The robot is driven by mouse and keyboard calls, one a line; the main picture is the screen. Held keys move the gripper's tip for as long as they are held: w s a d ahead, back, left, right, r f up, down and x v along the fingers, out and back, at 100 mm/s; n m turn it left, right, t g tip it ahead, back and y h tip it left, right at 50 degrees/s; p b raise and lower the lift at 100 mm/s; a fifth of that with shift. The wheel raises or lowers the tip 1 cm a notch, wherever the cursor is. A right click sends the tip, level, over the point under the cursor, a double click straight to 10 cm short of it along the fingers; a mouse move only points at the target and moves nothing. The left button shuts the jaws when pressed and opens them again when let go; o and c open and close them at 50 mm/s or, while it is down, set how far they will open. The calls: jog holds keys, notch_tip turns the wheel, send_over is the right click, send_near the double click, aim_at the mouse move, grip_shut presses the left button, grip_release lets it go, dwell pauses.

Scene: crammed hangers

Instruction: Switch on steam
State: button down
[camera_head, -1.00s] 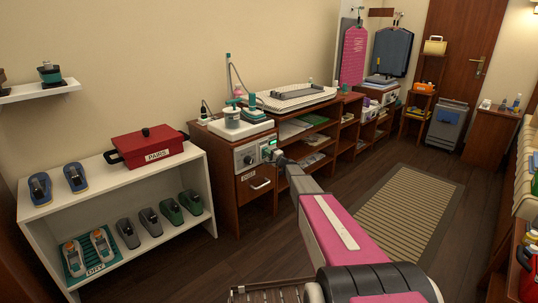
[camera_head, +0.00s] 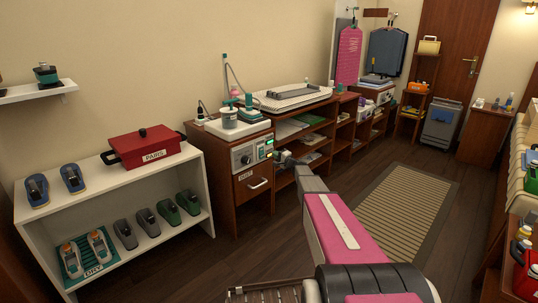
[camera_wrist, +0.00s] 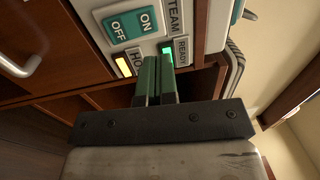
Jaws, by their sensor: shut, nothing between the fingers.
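The control panel (camera_head: 246,155) is on the front of the brown cabinet, with a dial at its left and a green glow at its right. In the wrist view, the teal steam rocker switch (camera_wrist: 131,25) has an ON half and an OFF half beside a STEAM label (camera_wrist: 174,18). I cannot tell which half is pressed in.
A drawer with a metal handle (camera_head: 259,184) is under the panel. A white unit with a teal-topped pot (camera_head: 229,117) stands on the cabinet. A white shelf with a red box (camera_head: 148,148) stands to the left. The floor around the striped mat (camera_head: 404,207) is clear.

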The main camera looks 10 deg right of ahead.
jog(key=s+d, duration=0.3)
jog(key=s, duration=0.1)
jog(key=shift+r, duration=0.35)
jog(key=shift+a, duration=0.1)
jog(key=s+a+f+n+g+h, duration=0.1)
jog(key=s+a+f+n+g, duration=0.2)
jog(key=s, duration=0.6)
jog(key=s+a+f+n+g, duration=0.1)
jog(key=s+a+n+g, duration=0.1)
jog(key=s+a+g, duration=0.35)
jog(key=s+a+f+n+g+h, duration=0.1)
jog(key=s+a+f+n+g, duration=0.3)
jog(key=s, duration=0.7)
jog(key=s+d+r+n+g+h, duration=0.1)
jog(key=s+d+g+h, duration=0.2)
jog(key=s+h, duration=0.6)
jog(key=s+d, duration=0.1)
jog(key=s, duration=1.2)
jog(key=shift+d+r+n, duration=0.2)
jog(key=shift+n, duration=0.2)
